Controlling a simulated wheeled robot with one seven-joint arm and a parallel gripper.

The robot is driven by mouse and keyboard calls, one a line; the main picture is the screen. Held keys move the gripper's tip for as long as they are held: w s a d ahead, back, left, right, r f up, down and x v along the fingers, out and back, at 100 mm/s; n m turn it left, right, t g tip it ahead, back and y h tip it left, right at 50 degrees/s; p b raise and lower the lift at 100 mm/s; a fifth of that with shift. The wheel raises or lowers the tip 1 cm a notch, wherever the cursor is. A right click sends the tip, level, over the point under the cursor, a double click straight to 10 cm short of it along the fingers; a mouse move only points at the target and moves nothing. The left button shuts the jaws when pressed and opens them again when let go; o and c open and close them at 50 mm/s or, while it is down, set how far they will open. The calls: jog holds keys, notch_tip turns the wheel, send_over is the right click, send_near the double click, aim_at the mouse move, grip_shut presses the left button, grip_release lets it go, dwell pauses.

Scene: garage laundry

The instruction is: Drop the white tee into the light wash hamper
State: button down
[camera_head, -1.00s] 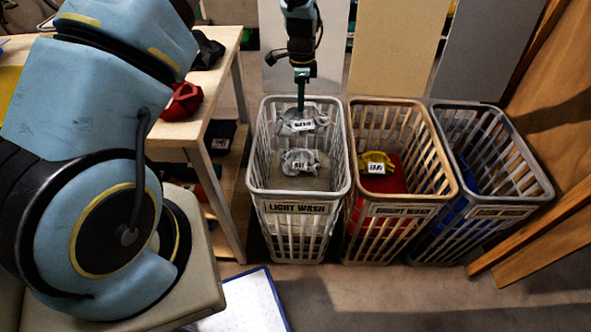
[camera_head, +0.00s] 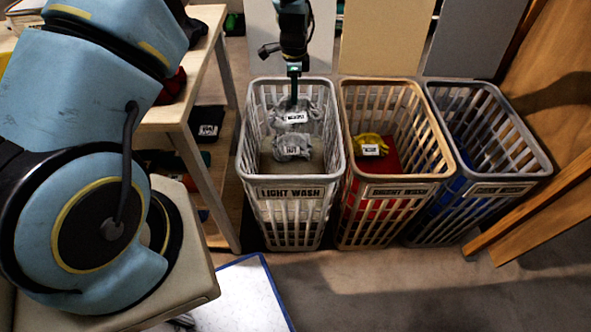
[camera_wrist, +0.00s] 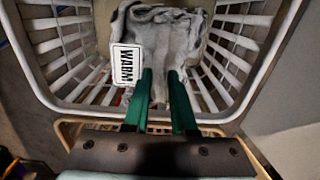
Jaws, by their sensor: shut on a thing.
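The light wash hamper (camera_head: 243,150) is a pale slatted basket with a "LIGHT WASH" plate, at the left of three hampers. My gripper (camera_head: 293,103) points down inside its rim, toward the back, and is shut on a crumpled whitish-grey garment, which I take as the white tee (camera_head: 281,113). The tee has a white tag. In the wrist view the tee (camera_wrist: 183,35) hangs at the green fingers of my gripper (camera_wrist: 161,78), its tag reading "WARM". A second grey tagged garment (camera_head: 290,153) lies in the hamper just in front of it. Whether the two touch is unclear.
A tan hamper (camera_head: 397,181) with yellow and red cloth stands close on the right, then a grey hamper (camera_head: 512,190) with blue cloth. A wooden table (camera_head: 170,115) stands left. A blue-edged white board (camera_head: 240,295) lies on the floor in front.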

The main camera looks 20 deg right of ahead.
jog(key=c, duration=0.7)
grip_release()
jog(key=shift+o, duration=0.2)
notch_tip(320, 180, up, 11)
jog(key=b, duration=0.1)
jog(key=shift+b, duration=0.4)
jog(key=shift+f, duration=0.1)
